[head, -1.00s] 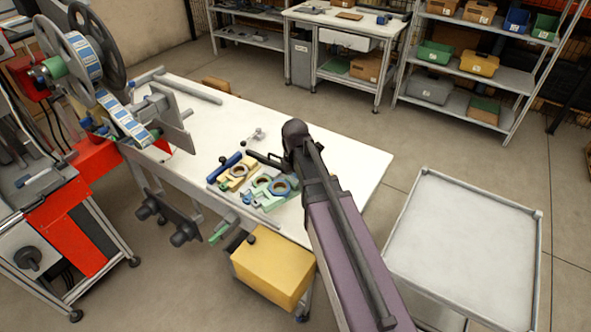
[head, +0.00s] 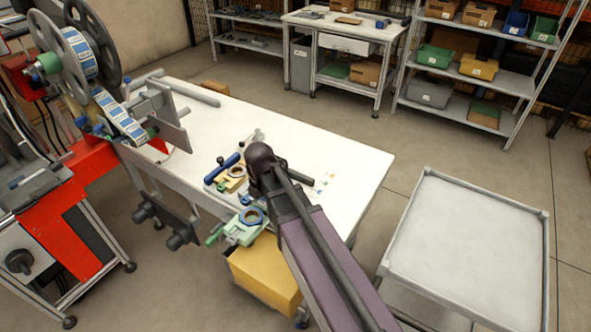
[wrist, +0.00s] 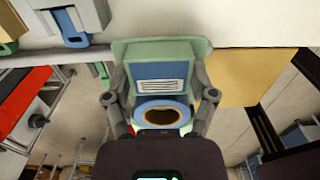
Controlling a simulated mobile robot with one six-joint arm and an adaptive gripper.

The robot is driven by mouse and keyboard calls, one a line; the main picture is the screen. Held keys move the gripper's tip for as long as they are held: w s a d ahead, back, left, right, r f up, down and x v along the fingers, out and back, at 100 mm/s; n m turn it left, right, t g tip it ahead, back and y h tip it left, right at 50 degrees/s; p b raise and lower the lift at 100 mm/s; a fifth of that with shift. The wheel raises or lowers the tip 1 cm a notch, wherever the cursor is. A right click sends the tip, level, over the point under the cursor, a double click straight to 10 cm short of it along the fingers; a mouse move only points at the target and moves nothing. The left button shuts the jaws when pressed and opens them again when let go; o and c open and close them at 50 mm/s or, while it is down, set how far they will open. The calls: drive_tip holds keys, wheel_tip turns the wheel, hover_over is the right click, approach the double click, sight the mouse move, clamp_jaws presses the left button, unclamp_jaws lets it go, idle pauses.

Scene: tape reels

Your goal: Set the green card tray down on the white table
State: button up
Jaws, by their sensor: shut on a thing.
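The green card tray (wrist: 190,48) is between the two fingers of my gripper (wrist: 160,90) in the wrist view, and the gripper is shut on it. A blue card with a striped label and a blue-and-tan ring lie in the tray. In the head view the tray (head: 238,234) shows at the front edge of the white table (head: 330,150), above a yellow box. My arm hides part of this area. Whether the tray touches the table cannot be told.
A blue roller (head: 222,168) and a tan fixture (head: 232,182) lie on the table left of my wrist. The yellow box (head: 262,272) stands below the front edge. A reel machine (head: 75,60) is at the left. The table's right side is mostly clear. An empty grey cart (head: 465,235) stands right.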

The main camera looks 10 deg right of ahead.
drive_tip(key=shift+w, duration=0.1)
drive_tip(key=w+d, duration=0.3)
drive_tip(key=w+d+f+b, duration=0.1)
drive_tip(key=w+d, duration=0.2)
drive_tip(key=d, duration=0.1)
drive_tip(key=w+d, duration=0.3)
drive_tip(key=d, duration=0.1)
drive_tip(key=shift+w+d+f, duration=0.15)
drive_tip(key=shift+d+f, duration=0.05)
drive_tip(key=shift+w+d, duration=0.4)
drive_tip(key=shift+d, duration=0.05)
drive_tip(key=shift+d+f+b, duration=0.1)
drive_tip(key=shift+f+b, duration=0.35)
drive_tip(key=shift+b, duration=0.15)
wheel_tip(320, 180, down, 3)
drive_tip(key=b, duration=0.3)
drive_tip(key=shift+r, duration=0.1)
drive_tip(key=o, duration=1.2)
